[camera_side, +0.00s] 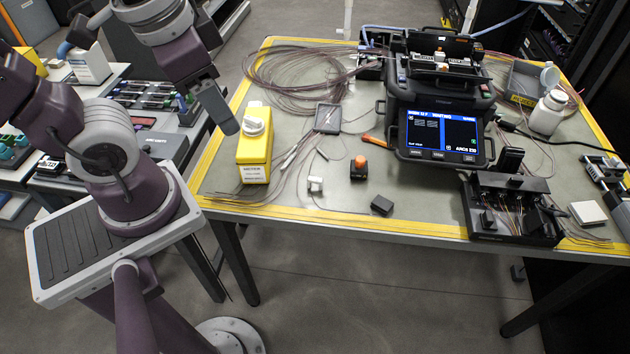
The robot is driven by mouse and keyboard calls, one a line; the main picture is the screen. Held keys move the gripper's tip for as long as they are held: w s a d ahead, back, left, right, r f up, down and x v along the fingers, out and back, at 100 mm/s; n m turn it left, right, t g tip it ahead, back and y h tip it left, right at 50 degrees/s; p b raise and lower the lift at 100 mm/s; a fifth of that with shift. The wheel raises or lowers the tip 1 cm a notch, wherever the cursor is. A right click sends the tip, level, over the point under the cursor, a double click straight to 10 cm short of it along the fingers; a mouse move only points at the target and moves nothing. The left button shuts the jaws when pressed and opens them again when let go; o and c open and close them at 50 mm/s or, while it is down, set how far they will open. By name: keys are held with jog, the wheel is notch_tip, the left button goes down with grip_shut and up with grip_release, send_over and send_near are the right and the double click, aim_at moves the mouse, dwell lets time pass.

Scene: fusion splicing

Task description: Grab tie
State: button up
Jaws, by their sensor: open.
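My gripper (216,108) hangs at the left edge of the table (320,217), left of the yellow bottle. One long grey finger shows clearly and the other is mostly hidden. Its jaws are open, and I see nothing held between them. I cannot make out a tie for certain. Thin brown fibers (285,75) lie in a large loose coil at the back left of the table. Loose strands also run beside the yellow bottle (254,150), which stands upright with a white cap.
A black fusion splicer (438,105) with a lit screen stands at the back centre. A black fiber tray (510,210) is at the front right, and a white bottle (548,113) behind it. Small blocks (381,205) lie near the front.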

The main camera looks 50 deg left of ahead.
notch_tip(320, 180, down, 5)
jog(key=w+a+m+g+y, duration=0.2)
jog(key=a+m+g+y, duration=0.1)
jog(key=m+y, duration=0.1)
jog(key=m+t+y, duration=0.5)
jog(key=m+y, duration=0.1)
jog(key=m, duration=0.7)
send_over(315, 181)
jog(key=s, duration=0.7)
notch_tip(315, 181, down, 12)
jog(key=d+f+m+t, duration=0.1)
jog(key=f+m, duration=0.2)
jog(key=w+d+f+m+t+h, duration=0.1)
jog(key=f+m+t, duration=0.1)
jog(key=f+m, duration=0.1)
jog(key=w+d+f+m+t+h, duration=0.1)
jog(key=f+m, duration=0.1)
jog(key=f, duration=0.3)
jog(key=shift+w+d+m+t, duration=0.2)
jog(key=shift+d+m+t, duration=0.15)
jog(key=shift+m+t, duration=0.05)
jog(key=shift+h, duration=0.3)
jog(key=x, duration=0.6)
jog(key=shift+f, duration=0.5)
jog(key=shift+w+a+f, duration=0.15)
jog(key=shift+w+a, duration=0.05)
jog(key=shift+w, duration=0.1)
grip_shut()
